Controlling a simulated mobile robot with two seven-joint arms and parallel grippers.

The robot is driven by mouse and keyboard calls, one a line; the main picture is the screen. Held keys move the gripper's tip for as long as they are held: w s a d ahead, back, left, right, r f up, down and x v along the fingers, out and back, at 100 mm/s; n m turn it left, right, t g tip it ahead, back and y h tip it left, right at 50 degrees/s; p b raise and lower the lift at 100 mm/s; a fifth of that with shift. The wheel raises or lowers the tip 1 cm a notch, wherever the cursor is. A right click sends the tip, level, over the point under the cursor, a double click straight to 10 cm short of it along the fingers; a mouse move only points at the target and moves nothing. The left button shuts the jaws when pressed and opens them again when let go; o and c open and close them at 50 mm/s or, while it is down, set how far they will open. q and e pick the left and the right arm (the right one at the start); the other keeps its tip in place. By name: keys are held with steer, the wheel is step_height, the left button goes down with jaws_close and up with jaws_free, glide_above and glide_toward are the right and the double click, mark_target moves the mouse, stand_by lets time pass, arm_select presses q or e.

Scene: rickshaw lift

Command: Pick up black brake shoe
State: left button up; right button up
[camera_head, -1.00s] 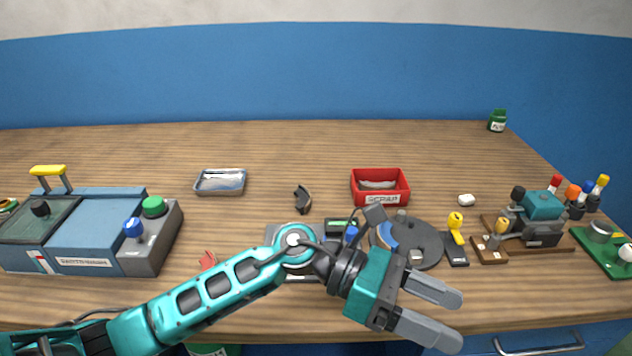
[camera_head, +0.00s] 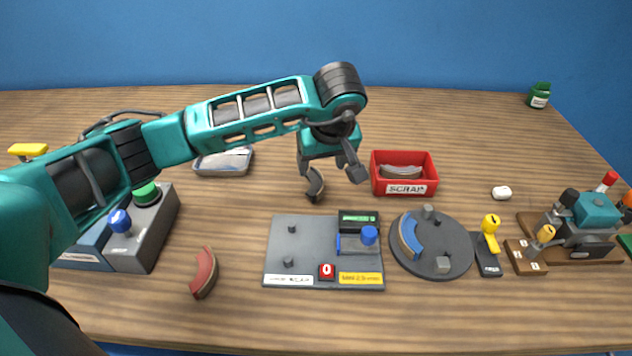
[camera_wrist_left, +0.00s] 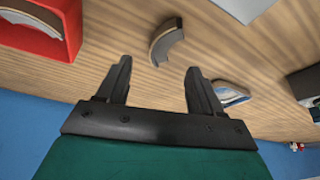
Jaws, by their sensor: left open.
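The black brake shoe (camera_head: 316,185) is a dark curved piece lying on the wooden table, left of the red scrap box. In the left wrist view the brake shoe (camera_wrist_left: 166,40) lies ahead of the gap between my fingers, apart from them. My left gripper (camera_head: 332,180) is open and empty and points down above the shoe; its fingers also show in the left wrist view (camera_wrist_left: 160,75). In the head view one finger partly overlaps the shoe. My right gripper is not in view.
A red scrap box (camera_head: 405,174) stands close to the right of my gripper. A metal tray (camera_head: 223,163) is behind left. A grey gauge plate (camera_head: 310,262), a red shoe (camera_head: 204,272) and a round dark plate (camera_head: 440,262) lie in front.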

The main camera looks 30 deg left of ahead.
mark_target(316, 178)
arm_select(q)
steer(key=x, duration=0.7)
steer(key=shift+w+a+f, duration=0.2)
steer(key=shift+a, duration=0.05)
steer(key=shift+c, duration=0.2)
steer(key=shift+r, duration=0.1)
jaws_close()
